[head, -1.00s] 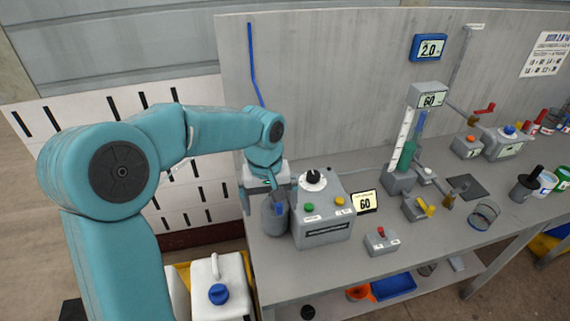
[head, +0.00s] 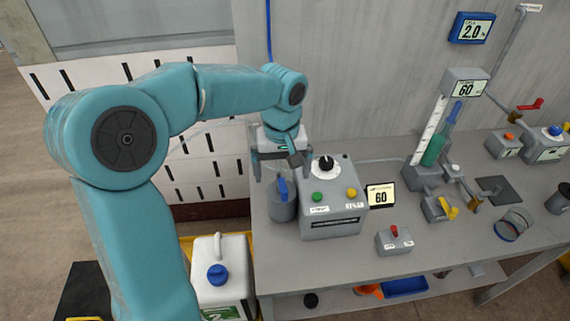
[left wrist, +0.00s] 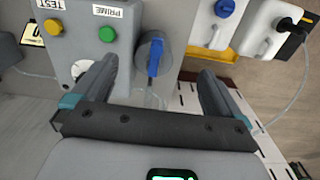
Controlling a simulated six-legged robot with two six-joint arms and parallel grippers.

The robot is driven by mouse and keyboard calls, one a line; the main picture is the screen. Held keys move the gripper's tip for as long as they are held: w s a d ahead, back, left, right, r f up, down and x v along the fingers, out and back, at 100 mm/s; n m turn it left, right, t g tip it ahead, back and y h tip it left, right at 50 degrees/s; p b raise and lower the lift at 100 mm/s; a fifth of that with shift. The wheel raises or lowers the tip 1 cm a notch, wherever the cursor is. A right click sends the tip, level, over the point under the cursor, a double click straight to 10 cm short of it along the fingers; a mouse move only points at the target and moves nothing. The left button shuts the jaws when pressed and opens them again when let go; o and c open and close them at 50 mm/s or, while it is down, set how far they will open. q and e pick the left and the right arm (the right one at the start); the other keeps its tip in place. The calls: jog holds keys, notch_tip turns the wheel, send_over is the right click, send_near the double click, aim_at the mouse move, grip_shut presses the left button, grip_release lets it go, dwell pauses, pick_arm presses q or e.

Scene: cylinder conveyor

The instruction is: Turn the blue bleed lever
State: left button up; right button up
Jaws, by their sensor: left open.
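The blue bleed lever (head: 283,189) sits on a grey cylindrical body (head: 282,208) at the left end of the bench, beside the grey control box. It also shows in the left wrist view (left wrist: 155,58), pointing toward my gripper. My left gripper (head: 280,166) is open and empty, just above and behind the lever in the head view. In the left wrist view the lever lies between the lines of the two fingers (left wrist: 157,72), with clear gaps on both sides and no visible contact. My right gripper is not in view.
The control box (head: 332,205) with green and yellow buttons and a black knob stands close to the right of the lever. A small display (head: 381,195) and a red-button box (head: 394,240) stand farther right. A white jug (head: 222,270) stands below, left of the bench.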

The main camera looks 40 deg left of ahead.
aim_at(284, 190)
pick_arm(q)
notch_tip(284, 190, down, 7)
jog(key=b, duration=0.5)
jog(key=shift+w+f, duration=0.2)
jog(key=shift+f, duration=0.1)
jog(key=shift+w+d+f, duration=0.1)
jog(key=shift+w+d, duration=0.05)
jog(key=shift+d, duration=0.05)
jog(key=shift+s+a, duration=0.15)
jog(key=shift+s, duration=0.05)
jog(key=shift+c, duration=0.3)
jog(key=shift+w, duration=0.15)
grip_shut()
jog(key=c, duration=1.6)
grip_release()
jog(key=shift+c, duration=0.2)
